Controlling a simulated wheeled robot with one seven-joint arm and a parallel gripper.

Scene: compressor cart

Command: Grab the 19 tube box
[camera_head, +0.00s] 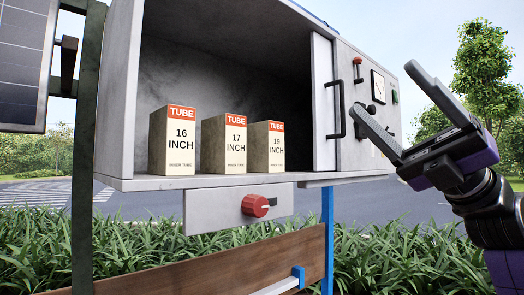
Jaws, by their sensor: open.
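The 19 inch tube box (266,149) is a small tan carton with a red "TUBE" band on top. It stands upright on the floor of the open grey cabinet (160,184), the rightmost of three boxes. The 17 inch box (223,145) stands to its left, and the 16 inch box (173,142) stands farthest left. My gripper (393,108) is at the right, outside the cabinet and in front of its control panel. Its two dark fingers are spread wide apart with nothing between them. It is well apart from the 19 inch box.
A sliding door (323,103) with a black handle stands at the opening's right side. The control panel (352,66) has a red-topped lever, a gauge and another handle. A red knob (258,206) sticks out below the cabinet floor. A wooden board (210,267) runs lower down.

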